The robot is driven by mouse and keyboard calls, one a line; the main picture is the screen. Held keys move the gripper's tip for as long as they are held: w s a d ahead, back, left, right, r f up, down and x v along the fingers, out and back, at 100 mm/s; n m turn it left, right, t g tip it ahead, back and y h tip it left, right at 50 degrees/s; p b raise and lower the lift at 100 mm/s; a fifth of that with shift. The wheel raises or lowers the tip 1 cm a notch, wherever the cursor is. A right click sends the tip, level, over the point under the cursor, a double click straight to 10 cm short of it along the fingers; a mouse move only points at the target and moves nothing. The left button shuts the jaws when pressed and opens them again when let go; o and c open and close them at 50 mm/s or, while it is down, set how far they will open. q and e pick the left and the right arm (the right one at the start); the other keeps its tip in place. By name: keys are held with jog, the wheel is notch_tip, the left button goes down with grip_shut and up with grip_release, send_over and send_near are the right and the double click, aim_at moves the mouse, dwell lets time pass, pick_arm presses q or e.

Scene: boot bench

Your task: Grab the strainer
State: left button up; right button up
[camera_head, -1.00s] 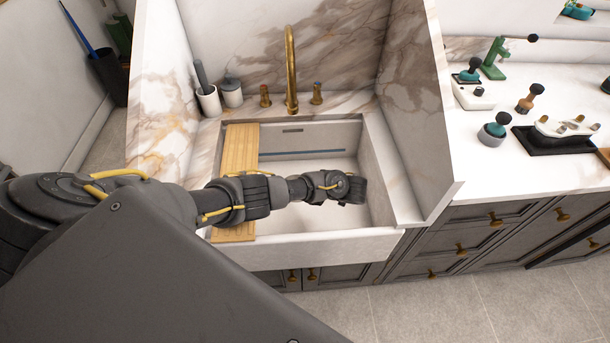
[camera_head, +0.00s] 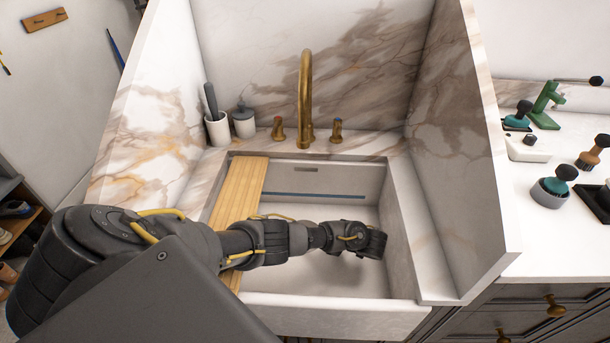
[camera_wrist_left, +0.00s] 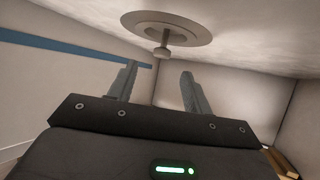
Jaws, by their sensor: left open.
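The strainer (camera_wrist_left: 162,50) shows in the left wrist view as a small knob at the middle of the round metal drain (camera_wrist_left: 190,36) in the sink floor. My left gripper (camera_wrist_left: 159,78) is open, with its two fingers apart and nothing between them. The strainer knob appears beyond the fingertips, between their lines, and apart from them. In the head view my left arm reaches into the white sink (camera_head: 345,312), with the wrist end over the right part of the basin. The fingers and the strainer are hidden there. My right gripper is not in view.
A wooden board (camera_head: 240,190) spans the sink's left side beside my arm. A brass faucet (camera_head: 305,100) stands at the back. Tall marble panels (camera_head: 460,140) flank the sink, and the front rim is close. Two cups (camera_head: 217,130) stand at the back left.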

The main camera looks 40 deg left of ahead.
pick_arm(q)
jog(key=shift+a+f, duration=0.2)
jog(key=shift+a, duration=0.2)
jog(key=x, duration=0.3)
jog(key=shift+s+a+f, duration=0.15)
jog(key=shift+a, duration=0.1)
jog(key=shift+a+f, duration=0.15)
jog(key=shift+a, duration=0.1)
jog(key=c, duration=1.1)
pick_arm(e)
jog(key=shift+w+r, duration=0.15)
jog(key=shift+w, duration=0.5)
